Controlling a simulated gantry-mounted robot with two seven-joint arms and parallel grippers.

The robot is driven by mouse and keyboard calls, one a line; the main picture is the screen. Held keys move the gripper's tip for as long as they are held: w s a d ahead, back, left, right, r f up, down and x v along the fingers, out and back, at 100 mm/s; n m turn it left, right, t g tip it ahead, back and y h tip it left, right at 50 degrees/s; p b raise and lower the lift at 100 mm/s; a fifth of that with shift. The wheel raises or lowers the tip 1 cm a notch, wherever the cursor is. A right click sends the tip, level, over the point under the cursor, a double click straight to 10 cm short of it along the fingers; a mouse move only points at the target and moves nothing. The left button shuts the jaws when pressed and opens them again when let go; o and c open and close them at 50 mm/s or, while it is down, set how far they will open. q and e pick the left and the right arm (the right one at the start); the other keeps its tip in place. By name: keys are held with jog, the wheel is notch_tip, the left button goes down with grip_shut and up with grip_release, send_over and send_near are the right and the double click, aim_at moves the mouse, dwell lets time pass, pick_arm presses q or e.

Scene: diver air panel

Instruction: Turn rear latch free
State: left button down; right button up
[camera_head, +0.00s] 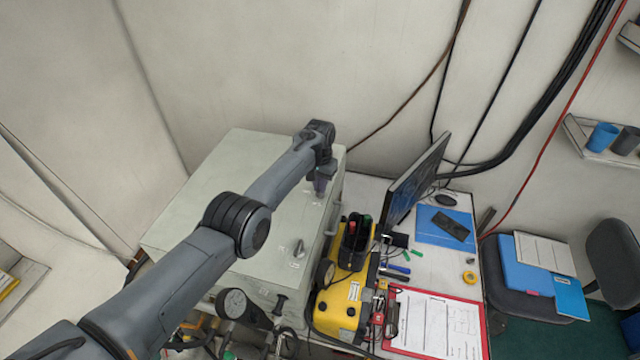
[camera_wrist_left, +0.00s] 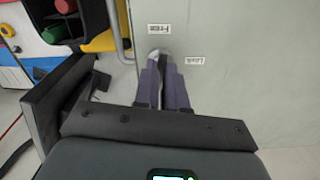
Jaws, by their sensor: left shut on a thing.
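The pale grey-green cabinet (camera_head: 215,175) stands at centre left, its lid also filling the right of the left wrist view (camera_wrist_left: 240,110). My left gripper (camera_head: 321,190) reaches down over the rear part of the lid. In the left wrist view its two fingers (camera_wrist_left: 163,72) are shut on the rear latch (camera_wrist_left: 153,55), of which only a small light tip shows. The label "Free" (camera_wrist_left: 159,29) lies just beyond the fingertips and "Lock" (camera_wrist_left: 194,61) to their right. The front latch (camera_head: 299,249) is a small silver knob nearer the lid's front. My right gripper is not in view.
A yellow case (camera_head: 340,308) with a black tool pouch (camera_head: 354,243) stands right of the cabinet. A monitor (camera_head: 416,183), a blue folder (camera_head: 446,226) and a red clipboard (camera_head: 435,322) are on the desk. A bent handle (camera_wrist_left: 120,35) runs along the cabinet's edge, close to the fingers.

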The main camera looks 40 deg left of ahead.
pick_arm(q)
jog(key=shift+n, duration=1.1)
jog(key=c, duration=1.2)
grip_release()
jog(key=shift+r, duration=0.6)
notch_tip(320, 180, up, 10)
jog(key=shift+f+b, duration=0.2)
jog(key=shift+b, duration=0.1)
